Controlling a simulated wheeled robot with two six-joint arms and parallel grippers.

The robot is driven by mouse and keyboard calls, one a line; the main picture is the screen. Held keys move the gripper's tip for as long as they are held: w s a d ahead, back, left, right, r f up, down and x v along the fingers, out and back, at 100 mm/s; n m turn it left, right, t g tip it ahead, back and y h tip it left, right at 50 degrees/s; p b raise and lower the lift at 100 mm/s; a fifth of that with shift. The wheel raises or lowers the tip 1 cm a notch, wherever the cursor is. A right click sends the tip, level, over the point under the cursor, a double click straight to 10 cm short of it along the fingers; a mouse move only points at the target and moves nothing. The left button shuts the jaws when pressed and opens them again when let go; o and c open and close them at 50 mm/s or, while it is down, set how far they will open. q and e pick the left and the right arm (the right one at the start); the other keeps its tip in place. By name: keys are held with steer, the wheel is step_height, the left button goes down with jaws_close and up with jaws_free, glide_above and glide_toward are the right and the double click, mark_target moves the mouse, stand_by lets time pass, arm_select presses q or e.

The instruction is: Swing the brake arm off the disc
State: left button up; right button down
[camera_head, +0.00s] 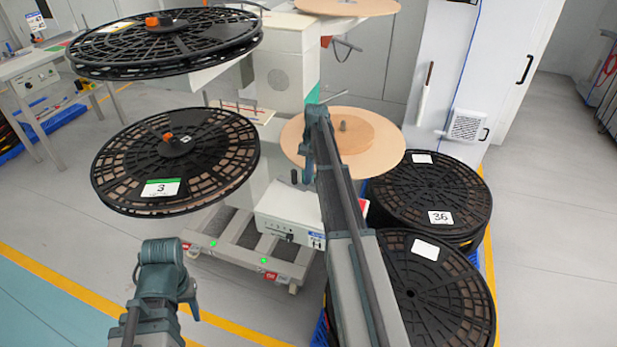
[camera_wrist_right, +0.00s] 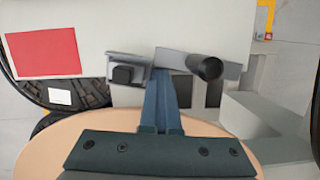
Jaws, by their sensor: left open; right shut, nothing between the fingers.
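The tan disc (camera_head: 378,150) is the lower right one on the rewind station, with a thicker tan core and a small hub; its edge also shows in the right wrist view (camera_wrist_right: 45,150). A grey metal bar (camera_wrist_right: 225,72) with a dark cylindrical knob (camera_wrist_right: 207,68) and a small black block (camera_wrist_right: 122,75) lies just beyond my right fingertips; it seems to be the brake arm. My right gripper (camera_head: 308,178) is shut and empty at the disc's left edge; its fingers (camera_wrist_right: 170,80) reach the bar, but contact is unclear. My left gripper (camera_head: 163,255) is open, low at the left, away from the disc.
Black reels (camera_head: 225,150) sit left on the station, one above the other (camera_head: 105,45). A white control box (camera_head: 285,215) is below the disc. Stacked black reels (camera_head: 445,275) stand at the right before a white cabinet (camera_head: 440,40). Floor is clear at far right.

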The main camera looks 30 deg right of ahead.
arm_select(q)
steer(key=shift+r, duration=0.1)
arm_select(e)
steer(key=shift+r, duration=0.15)
steer(key=p+v, duration=1)
steer(key=s+h, duration=0.1)
steer(key=s, duration=0.1)
steer(key=s+t+h, duration=0.1)
steer(key=s, duration=0.1)
steer(key=s+a+t+h, duration=0.1)
steer(key=s+h, duration=0.1)
steer(key=shift+f+m, duration=0.35)
steer(key=shift+m, duration=0.05)
steer(key=shift+s+r+t+h, duration=0.15)
steer(key=shift+s+t+h, duration=0.2)
steer(key=shift+t+h, duration=0.15)
steer(key=shift+d+r+h, duration=0.2)
steer(key=shift+r+h, duration=0.05)
steer(key=shift+h, duration=0.15)
arm_select(q)
step_height(320, 180, up, 9)
steer(key=shift+w+d+b, duration=0.15)
steer(key=shift+d+b, duration=0.2)
steer(key=shift+d, duration=0.05)
arm_select(e)
steer(key=shift+w+d, duration=0.1)
